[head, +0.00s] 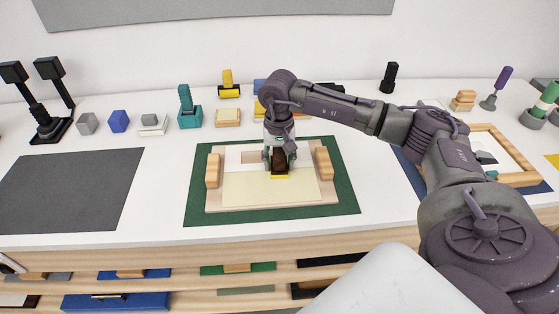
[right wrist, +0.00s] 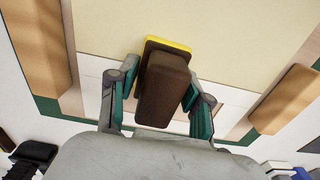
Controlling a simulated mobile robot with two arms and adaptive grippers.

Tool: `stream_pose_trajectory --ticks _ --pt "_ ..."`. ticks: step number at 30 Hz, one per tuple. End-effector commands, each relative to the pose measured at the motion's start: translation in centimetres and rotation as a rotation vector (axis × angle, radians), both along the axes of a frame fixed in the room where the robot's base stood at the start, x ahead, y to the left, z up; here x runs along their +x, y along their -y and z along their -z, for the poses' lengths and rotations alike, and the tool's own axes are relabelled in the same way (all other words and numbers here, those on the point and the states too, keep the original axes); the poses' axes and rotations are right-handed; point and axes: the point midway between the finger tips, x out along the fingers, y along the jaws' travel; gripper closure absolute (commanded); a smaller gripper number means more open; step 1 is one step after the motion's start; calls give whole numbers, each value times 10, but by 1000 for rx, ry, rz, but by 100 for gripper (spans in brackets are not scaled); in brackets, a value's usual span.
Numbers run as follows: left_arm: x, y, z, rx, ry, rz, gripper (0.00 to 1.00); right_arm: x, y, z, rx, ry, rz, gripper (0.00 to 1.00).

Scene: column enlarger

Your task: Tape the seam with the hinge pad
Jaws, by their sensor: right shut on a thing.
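My right gripper (head: 280,158) is shut on a dark brown block with a yellow base, which I take as the hinge pad (right wrist: 163,92). The pad is held yellow side down over the upper edge of a cream sheet (head: 262,191). I cannot tell whether it touches. A white sheet (head: 231,157) lies behind the cream one; their meeting line, the seam, runs left to right, partly hidden by gripper and pad. Both sheets lie on a pale board (head: 270,209) between a left wooden block (head: 212,170) and a right wooden block (head: 324,163). My left gripper is out of view.
The board rests on a green mat (head: 345,197). A dark grey mat (head: 70,190) lies left. Behind stand a teal stamp-like tool (head: 188,110), a yellow-based one (head: 228,88) and small blocks. A wooden frame (head: 512,158) is at right. Bare white table separates the mats.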

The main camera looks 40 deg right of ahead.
Motion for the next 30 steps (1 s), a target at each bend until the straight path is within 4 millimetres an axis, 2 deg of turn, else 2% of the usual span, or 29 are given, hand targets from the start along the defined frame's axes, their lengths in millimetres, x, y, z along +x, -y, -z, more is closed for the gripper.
stream_pose_trajectory --ticks 17,30 --pt "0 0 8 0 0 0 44 26 -42 0 2 1 -1 100" --pt "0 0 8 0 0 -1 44 27 -45 0 1 1 -1 100"
